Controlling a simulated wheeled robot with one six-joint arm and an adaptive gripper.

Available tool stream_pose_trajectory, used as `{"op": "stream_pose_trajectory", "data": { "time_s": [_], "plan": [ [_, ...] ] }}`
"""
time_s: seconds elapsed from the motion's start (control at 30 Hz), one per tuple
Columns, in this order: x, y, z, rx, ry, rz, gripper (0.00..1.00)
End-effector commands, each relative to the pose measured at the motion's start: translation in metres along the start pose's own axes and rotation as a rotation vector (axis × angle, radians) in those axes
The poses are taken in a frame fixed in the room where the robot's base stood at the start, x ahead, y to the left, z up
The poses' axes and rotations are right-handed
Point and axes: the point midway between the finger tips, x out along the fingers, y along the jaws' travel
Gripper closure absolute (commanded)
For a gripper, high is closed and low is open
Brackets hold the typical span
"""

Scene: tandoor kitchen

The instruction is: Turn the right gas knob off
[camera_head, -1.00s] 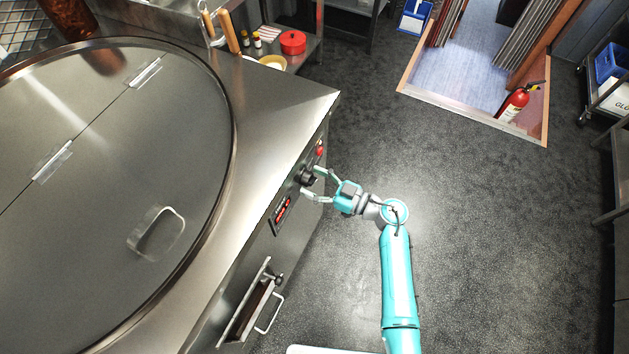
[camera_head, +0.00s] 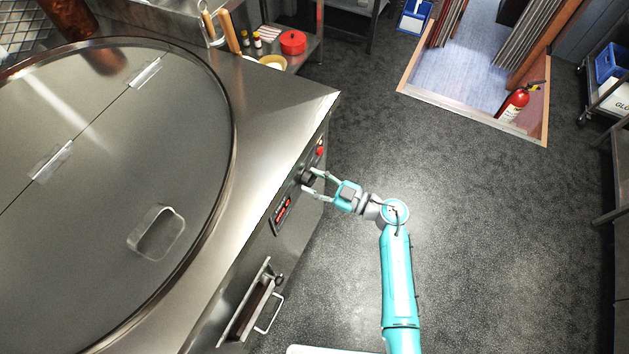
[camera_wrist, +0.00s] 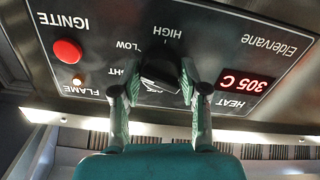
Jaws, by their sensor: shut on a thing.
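The black gas knob (camera_head: 304,176) sits on the control panel (camera_head: 283,211) on the side of the steel tandoor counter. In the wrist view the same knob (camera_wrist: 160,74) shows upside down, with HIGH, LOW and a partly covered LIGHT printed around it. Another label by the knob is too covered to read surely. My gripper (camera_head: 308,182) reaches the panel from the right and is shut on the knob. In the wrist view its two fingers (camera_wrist: 157,86) stand on either side of the knob. The knob's exact setting is hard to tell.
A red IGNITE button (camera_wrist: 67,51) and a lit FLAME lamp (camera_wrist: 77,82) are beside the knob. A drawer-like hatch with a handle (camera_head: 270,314) juts out lower on the counter. The floor (camera_head: 480,230) to the right is clear.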

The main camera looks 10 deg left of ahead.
Motion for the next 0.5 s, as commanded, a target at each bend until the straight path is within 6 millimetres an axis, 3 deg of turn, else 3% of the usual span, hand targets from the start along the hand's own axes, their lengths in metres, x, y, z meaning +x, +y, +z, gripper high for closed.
{"op": "stream_pose_trajectory", "data": {
  "time_s": [0.5],
  "plan": [
    [-0.0002, 0.0014, -0.0003, -0.488, 0.000, 0.001, 0.91]
  ]
}}
